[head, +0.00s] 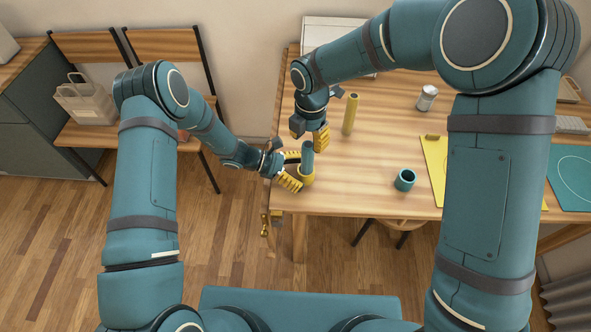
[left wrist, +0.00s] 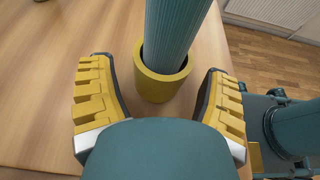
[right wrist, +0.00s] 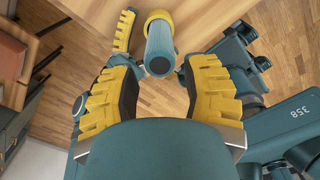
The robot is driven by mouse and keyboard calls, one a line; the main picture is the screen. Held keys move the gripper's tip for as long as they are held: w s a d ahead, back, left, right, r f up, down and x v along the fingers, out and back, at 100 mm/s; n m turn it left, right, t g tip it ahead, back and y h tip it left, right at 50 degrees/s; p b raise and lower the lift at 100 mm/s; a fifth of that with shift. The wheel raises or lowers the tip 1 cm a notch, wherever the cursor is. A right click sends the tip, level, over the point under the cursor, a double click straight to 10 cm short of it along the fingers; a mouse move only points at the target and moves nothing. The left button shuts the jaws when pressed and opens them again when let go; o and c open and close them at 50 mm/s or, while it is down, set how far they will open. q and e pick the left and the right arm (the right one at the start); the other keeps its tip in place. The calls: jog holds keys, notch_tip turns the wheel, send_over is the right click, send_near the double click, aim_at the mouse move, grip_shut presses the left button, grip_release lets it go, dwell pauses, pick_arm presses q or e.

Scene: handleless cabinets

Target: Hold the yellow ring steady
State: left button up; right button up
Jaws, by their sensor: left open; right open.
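The yellow ring (head: 307,176) stands near the table's left front corner, and a teal cylinder (head: 307,155) stands upright inside it. In the left wrist view the ring (left wrist: 160,86) sits on the wood between my open left fingers, with gaps on both sides, and the ribbed teal cylinder (left wrist: 175,30) rises from it. My left gripper (head: 290,170) is open around the ring without visibly gripping it. My right gripper (head: 312,138) is open above the cylinder.
A yellow cylinder (head: 350,114) stands upright behind and to the right. A teal cup (head: 405,180), a silver can (head: 427,98) and a yellow clipboard (head: 436,165) are farther right on the table. The table's left and front edges are close to the ring.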

pick_arm(q)
jog(key=c, duration=1.1)
jog(key=shift+c, duration=0.2)
